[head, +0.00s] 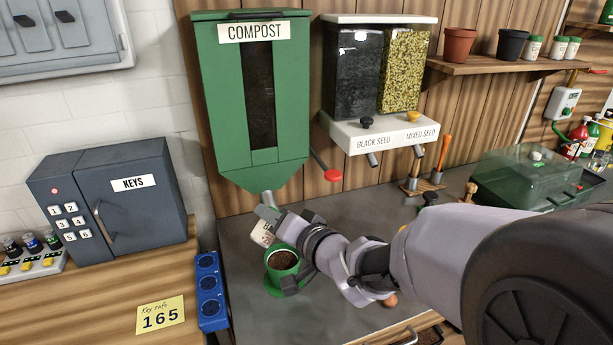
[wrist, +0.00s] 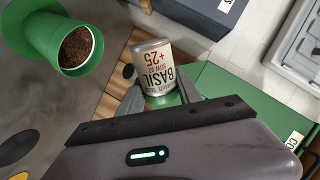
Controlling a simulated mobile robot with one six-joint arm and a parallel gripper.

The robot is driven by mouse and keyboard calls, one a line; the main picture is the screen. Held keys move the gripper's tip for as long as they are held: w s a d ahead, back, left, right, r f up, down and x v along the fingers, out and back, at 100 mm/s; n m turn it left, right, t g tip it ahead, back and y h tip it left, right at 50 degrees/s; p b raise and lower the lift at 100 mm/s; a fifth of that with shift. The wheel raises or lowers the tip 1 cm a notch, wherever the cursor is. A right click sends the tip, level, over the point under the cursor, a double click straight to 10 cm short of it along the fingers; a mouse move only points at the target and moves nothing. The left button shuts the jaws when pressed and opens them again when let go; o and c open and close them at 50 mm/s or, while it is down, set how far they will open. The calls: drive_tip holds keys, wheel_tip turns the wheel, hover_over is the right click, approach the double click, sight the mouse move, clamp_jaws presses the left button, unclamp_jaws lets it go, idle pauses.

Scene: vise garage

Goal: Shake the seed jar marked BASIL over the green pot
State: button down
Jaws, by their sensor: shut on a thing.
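My gripper (wrist: 158,92) is shut on the seed jar marked BASIL (wrist: 153,62). The jar has a clear base, a pale label with dark and red print, and a green end at the fingers. In the head view the jar (head: 262,234) is tilted, partly hidden by my gripper, at the upper left of the green pot. The green pot (head: 282,260) stands upright on the grey bench with dark soil inside. The pot also shows at the upper left of the wrist view (wrist: 42,37), apart from the jar.
A green compost dispenser (head: 285,110) hangs behind the pot, its spout close to my gripper. A seed dispenser (head: 385,135) hangs to its right. A blue strip (head: 209,290) and a key safe (head: 120,200) are at left. A green clear-lidded box (head: 530,180) stands at right.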

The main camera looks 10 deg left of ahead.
drive_tip(key=m+p, duration=0.1)
drive_tip(key=p, duration=0.1)
drive_tip(key=f+m+g+p, duration=0.1)
drive_tip(key=p, duration=0.1)
drive_tip(key=m+g+p, duration=0.1)
drive_tip(key=p, duration=0.1)
drive_tip(key=shift+s+f+m+y, duration=0.1)
drive_tip(key=shift+f+m+y, duration=0.2)
drive_tip(key=shift+m, duration=0.1)
drive_tip(key=f+m+g+p, duration=0.1)
drive_tip(key=m+p, duration=0.1)
drive_tip(key=p, duration=0.3)
drive_tip(key=shift+f+m+y, duration=0.1)
drive_tip(key=shift+m+y, duration=0.2)
drive_tip(key=shift+f+m+g+p, duration=0.35)
drive_tip(key=shift+m+g+p, duration=0.15)
drive_tip(key=shift+p, duration=0.3)
drive_tip(key=shift+a, duration=0.1)
